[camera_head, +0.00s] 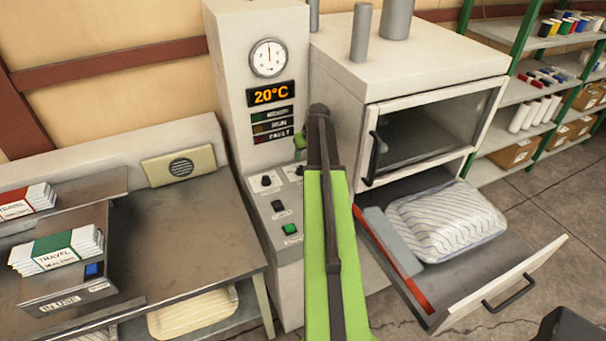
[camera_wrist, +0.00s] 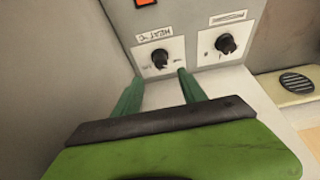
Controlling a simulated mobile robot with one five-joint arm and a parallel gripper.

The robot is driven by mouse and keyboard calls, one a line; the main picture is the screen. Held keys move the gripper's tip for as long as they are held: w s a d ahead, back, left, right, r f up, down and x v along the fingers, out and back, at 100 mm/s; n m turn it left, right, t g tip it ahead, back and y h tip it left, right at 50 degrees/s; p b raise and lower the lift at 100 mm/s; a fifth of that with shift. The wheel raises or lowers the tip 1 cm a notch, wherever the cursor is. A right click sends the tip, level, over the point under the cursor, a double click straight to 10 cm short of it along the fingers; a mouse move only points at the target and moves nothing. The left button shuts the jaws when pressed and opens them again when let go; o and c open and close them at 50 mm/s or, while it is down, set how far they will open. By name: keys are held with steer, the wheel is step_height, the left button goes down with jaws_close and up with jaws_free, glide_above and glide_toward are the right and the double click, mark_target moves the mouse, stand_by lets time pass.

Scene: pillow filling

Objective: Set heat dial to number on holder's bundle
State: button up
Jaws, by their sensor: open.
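The heat dial (camera_wrist: 160,58) is a black knob on a white plate marked HEAT °C, upside down in the wrist view. In the head view it is the right knob (camera_head: 300,170) on the oven's control panel. My gripper (camera_wrist: 158,77) is open and empty, its two green fingers pointing at the heat dial with the tips just short of it. In the head view my arm hides most of the gripper. A holder marked IN USE (camera_head: 66,290) carries a green-banded TRAVEL bundle (camera_head: 58,250); its number is too small to read. The display (camera_head: 270,94) reads 20°C.
A second knob (camera_wrist: 226,43) sits beside the heat dial, left of it in the head view (camera_head: 266,181). A switch (camera_head: 278,206) and green button (camera_head: 290,229) are below. The oven drawer (camera_head: 470,290) is open with a striped pillow (camera_head: 445,220). A red-banded bundle (camera_head: 25,202) lies far left.

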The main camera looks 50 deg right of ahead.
mark_target(301, 167)
steer(key=b+x, duration=0.7)
steer(key=x, duration=0.3)
steer(key=shift+s+b, duration=0.1)
steer(key=shift+b, duration=0.2)
steer(key=shift+r, duration=0.1)
